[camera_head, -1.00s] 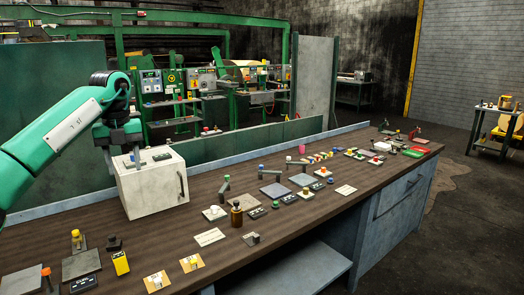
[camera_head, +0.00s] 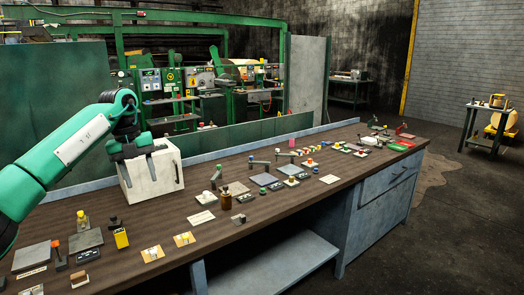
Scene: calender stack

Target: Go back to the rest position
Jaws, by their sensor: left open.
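My left arm reaches in from the left. Its left gripper (camera_head: 140,172) is open and empty, with its dark fingers spread and pointing down in front of the white box. The white box (camera_head: 168,178) stands on the bench, with a dark handle on its right-hand face. The gripper hides much of the box's top and front, and I cannot tell whether the fingers touch it. My right gripper is not in view.
The long brown bench top (camera_head: 110,262) carries several small buttons, plates and cards. A green panel (camera_head: 60,100) rises behind. A side table (camera_head: 483,142) stands far right.

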